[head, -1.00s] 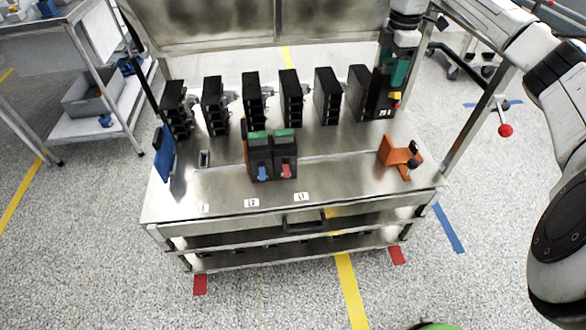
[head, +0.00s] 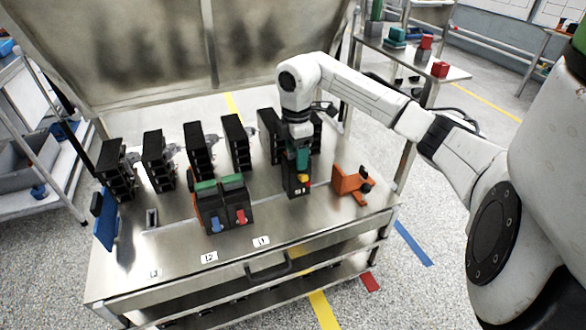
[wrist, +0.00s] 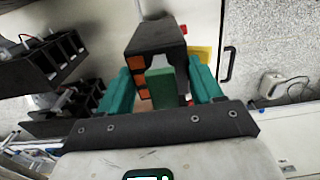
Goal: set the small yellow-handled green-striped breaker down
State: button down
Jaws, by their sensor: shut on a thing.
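My gripper (head: 301,160) has teal fingers closed on the small breaker (head: 297,187), a black block with a yellow handle (head: 304,179) and a white "S1" marking. The breaker is upright over the right part of the metal bench top (head: 270,215), in front of the row of black units. Whether its underside touches the bench is not clear. In the wrist view, the breaker (wrist: 157,40) sits between the teal fingers, with its green stripe (wrist: 161,86) towards me and yellow showing at its right.
Two joined green-topped breakers with blue and red handles (head: 223,205) stand to the left. An orange bracket (head: 347,182) stands close on the right. Black units (head: 200,155) line the back. Bare bench lies in front, with label cards (head: 209,258).

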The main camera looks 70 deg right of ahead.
aim_at(293, 167)
jog(key=shift+w+a+f, duration=0.1)
jog(key=shift+a+f, duration=0.15)
jog(key=shift+f, duration=0.05)
jog(key=shift+w+a+f+b, duration=0.15)
jog(key=shift+f+b, duration=0.1)
jog(key=shift+f, duration=0.7)
jog(key=shift+a+f+b, duration=0.15)
jog(key=shift+f+b, duration=0.1)
jog(key=shift+f, duration=0.75)
jog(key=shift+c, duration=0.8)
grip_release()
notch_tip(293, 167, up, 12)
jog(key=shift+r+p, duration=0.1)
jog(key=shift+p, duration=1)
